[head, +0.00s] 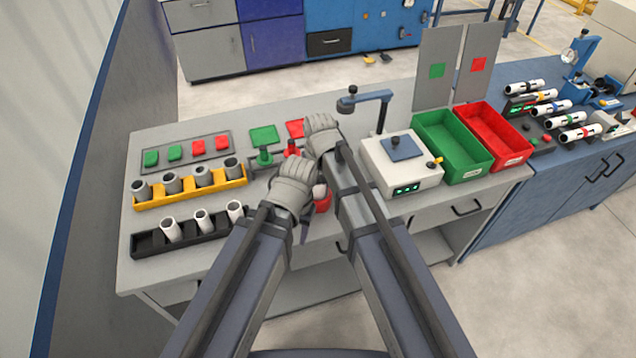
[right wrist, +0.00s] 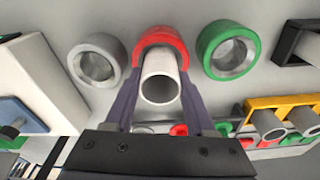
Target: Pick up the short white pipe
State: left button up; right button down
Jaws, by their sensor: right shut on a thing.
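The short white pipe (right wrist: 161,88) stands in the red ring holder (right wrist: 160,42), its open end toward my right wrist camera. My right gripper (right wrist: 160,72) is shut on this pipe, one dark finger on each side, close to the red ring. In the head view the red holder (head: 323,204) and the pipe's pale top (head: 320,190) show between my two arms. My arms hide much of the right gripper there. My left arm comes in from the left, beside the holder; its jaws are too hidden to read.
A grey ring holder (right wrist: 97,60) and a green ring holder (right wrist: 228,50) flank the red one. At left, a yellow rack (head: 190,197) holds grey pipes and a black rack (head: 190,240) white ones. A tester box (head: 408,175), green bin (head: 452,160) and red bin (head: 507,150) stand right.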

notch_tip(320, 180, up, 10)
jog(key=p, duration=0.9)
jog(key=shift+p, duration=0.35)
jog(key=shift+f, duration=0.1)
